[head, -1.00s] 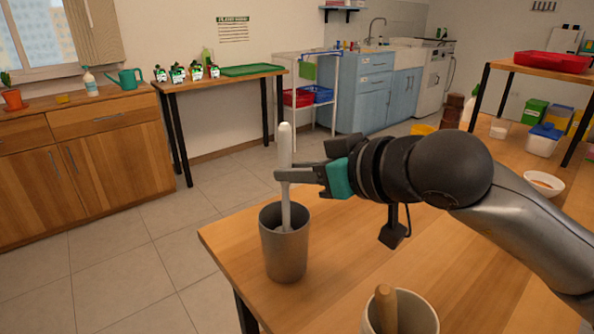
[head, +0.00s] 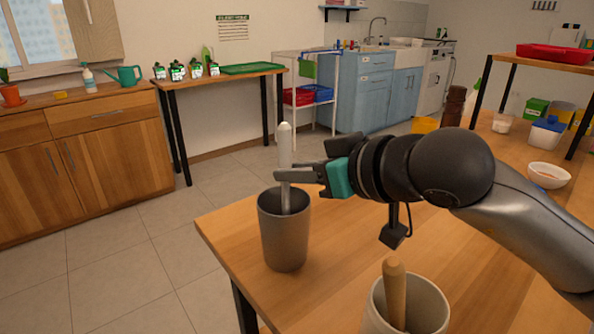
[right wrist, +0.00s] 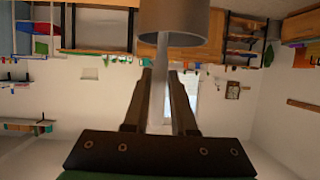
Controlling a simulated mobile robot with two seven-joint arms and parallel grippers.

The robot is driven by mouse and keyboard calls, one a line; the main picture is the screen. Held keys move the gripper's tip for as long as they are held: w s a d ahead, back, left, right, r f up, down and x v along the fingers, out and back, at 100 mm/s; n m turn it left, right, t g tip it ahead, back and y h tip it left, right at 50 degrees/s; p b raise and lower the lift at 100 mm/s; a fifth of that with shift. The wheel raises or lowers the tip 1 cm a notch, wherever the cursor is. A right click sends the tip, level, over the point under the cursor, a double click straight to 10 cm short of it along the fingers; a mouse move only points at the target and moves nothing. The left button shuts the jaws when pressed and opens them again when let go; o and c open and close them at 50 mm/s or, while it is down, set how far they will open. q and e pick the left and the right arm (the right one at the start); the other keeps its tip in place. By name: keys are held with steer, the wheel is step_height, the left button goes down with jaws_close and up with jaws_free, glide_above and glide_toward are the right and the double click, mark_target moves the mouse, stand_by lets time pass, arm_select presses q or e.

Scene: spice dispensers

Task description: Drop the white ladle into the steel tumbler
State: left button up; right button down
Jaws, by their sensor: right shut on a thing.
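The white ladle (head: 285,147) is upright, its handle between the fingers of my right gripper (head: 281,175), which is shut on it. The ladle's lower part goes down through the mouth of the steel tumbler (head: 284,235), and its end is hidden inside. The tumbler stands upright near the table's left corner, with the fingers just above its rim. In the right wrist view the ladle (right wrist: 162,52) runs from between the fingers (right wrist: 161,75) into the tumbler (right wrist: 178,20). My left gripper is not in view.
A pale cup (head: 425,312) with a wooden-handled tool (head: 395,290) stands on the wooden table (head: 340,262) at the front. A white bowl (head: 549,176) and containers are at the right. The table between tumbler and cup is clear.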

stand_by(0.3)
steer(key=c, duration=0.6)
jaws_free()
steer(key=shift+c, duration=0.2)
steer(key=shift+s+d, duration=0.1)
